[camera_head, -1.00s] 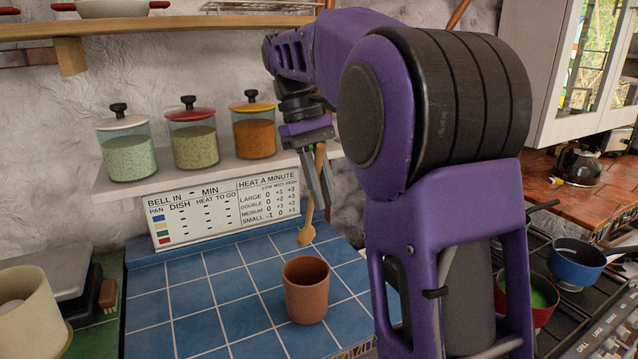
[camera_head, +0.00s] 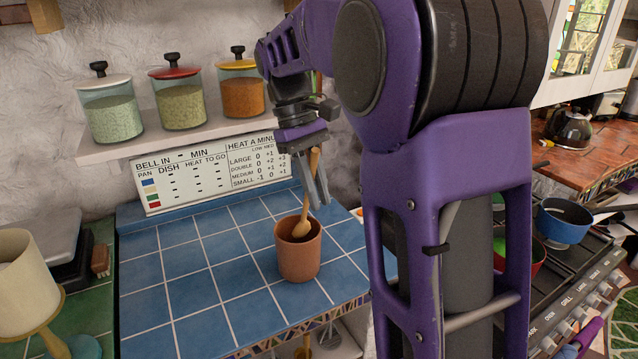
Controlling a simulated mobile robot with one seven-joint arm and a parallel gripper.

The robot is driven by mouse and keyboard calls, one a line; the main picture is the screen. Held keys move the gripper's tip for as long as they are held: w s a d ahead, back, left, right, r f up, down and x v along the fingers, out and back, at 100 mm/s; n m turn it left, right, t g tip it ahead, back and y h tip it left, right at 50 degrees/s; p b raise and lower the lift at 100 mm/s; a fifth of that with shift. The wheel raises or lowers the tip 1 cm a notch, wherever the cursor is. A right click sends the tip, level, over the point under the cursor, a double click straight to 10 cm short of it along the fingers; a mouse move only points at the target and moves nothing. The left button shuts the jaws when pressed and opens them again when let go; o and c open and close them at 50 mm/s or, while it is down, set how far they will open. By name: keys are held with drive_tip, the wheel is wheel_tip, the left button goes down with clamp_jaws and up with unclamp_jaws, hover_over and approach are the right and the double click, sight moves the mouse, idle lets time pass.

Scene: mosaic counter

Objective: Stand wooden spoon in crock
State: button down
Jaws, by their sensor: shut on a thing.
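The wooden spoon (camera_head: 302,228) hangs nearly upright, bowl end down, with its handle leaning slightly to the right at the top. My gripper (camera_head: 319,204) is shut on its handle, fingers pointing down. The terracotta crock (camera_head: 299,261) stands upright on the blue tiled counter. The spoon's bowl shows against the crock's open mouth, within the rim outline. I cannot tell from this view whether it is below the rim or just above it. My fingers partly cover the handle.
The blue tiled counter (camera_head: 195,276) is clear to the left of the crock, and its front edge is close. Several lidded jars (camera_head: 178,100) stand on a shelf behind, above a white chart board (camera_head: 210,172). A stove with a blue pot (camera_head: 562,222) is at right.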

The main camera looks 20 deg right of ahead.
sight(311, 167)
wheel_tip(311, 167, down, 6)
drive_tip(key=w+b, duration=0.1)
drive_tip(key=w, duration=0.1)
drive_tip(key=shift+a+f+b, duration=0.2)
drive_tip(key=shift+f+b, duration=0.05)
drive_tip(key=shift+b, duration=0.1)
idle(0.3)
unclamp_jaws()
idle(0.5)
drive_tip(key=shift+r, duration=0.1)
drive_tip(key=shift+r+p, duration=1.6)
drive_tip(key=shift+r, duration=3.3)
